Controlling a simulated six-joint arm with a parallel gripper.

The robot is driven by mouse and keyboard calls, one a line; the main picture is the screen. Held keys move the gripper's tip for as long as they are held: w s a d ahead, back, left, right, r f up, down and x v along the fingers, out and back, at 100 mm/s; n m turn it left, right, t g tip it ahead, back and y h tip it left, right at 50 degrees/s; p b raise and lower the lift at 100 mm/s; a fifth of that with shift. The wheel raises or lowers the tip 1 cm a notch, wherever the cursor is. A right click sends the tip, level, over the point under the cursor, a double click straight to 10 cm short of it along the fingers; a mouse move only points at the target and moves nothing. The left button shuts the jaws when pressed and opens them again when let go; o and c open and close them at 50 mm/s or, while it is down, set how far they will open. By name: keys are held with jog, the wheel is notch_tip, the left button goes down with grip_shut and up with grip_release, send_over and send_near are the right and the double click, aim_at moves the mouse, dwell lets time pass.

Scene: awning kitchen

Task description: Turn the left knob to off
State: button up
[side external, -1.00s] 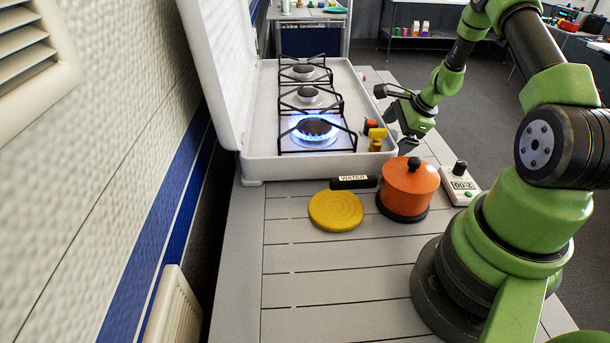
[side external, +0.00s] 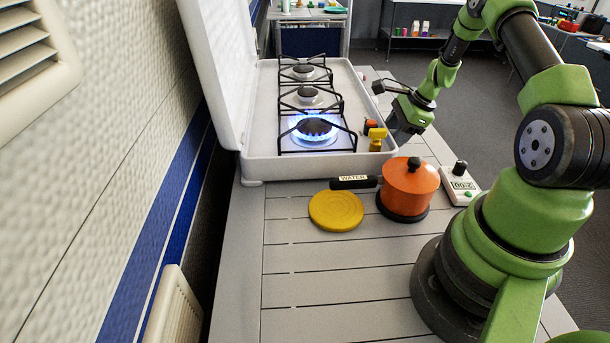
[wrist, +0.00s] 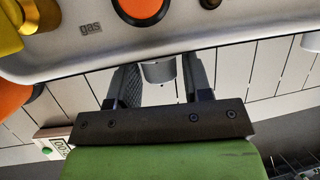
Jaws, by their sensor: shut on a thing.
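The white stove (side external: 215,165) has an open lid, and its nearest burner (side external: 317,128) is lit with a blue flame. My gripper (side external: 393,128) is at the stove's right side, near the yellow valve (side external: 377,134). In the wrist view my gripper (wrist: 160,78) is shut on a pale grey knob (wrist: 159,72) that sticks out below the stove's edge. A finger stands on each side of it. Its markings and turn position cannot be seen. Another pale round piece (wrist: 312,41), perhaps a second knob, shows at the right edge of the wrist view.
An orange pot (side external: 410,182) with a black handle labelled WATER stands in front of the stove. A yellow round trivet (side external: 336,210) lies left of it. A small timer (side external: 461,186) is right of the pot. The near tabletop is clear.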

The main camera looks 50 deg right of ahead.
jog(key=shift+w+y, duration=0.15)
jog(key=shift+y, duration=0.15)
jog(key=shift+d+m+g+y, duration=0.2)
jog(key=shift+m+g+y, duration=0.1)
jog(key=shift+g+y, duration=0.55)
jog(key=shift+w+g, duration=0.1)
jog(key=shift+g, duration=0.15)
jog(key=shift+d+g+y, duration=0.1)
jog(key=shift+g+y, duration=0.55)
jog(key=shift+g, duration=0.05)
jog(key=o, duration=1.4)
jog(key=shift+c, duration=0.2)
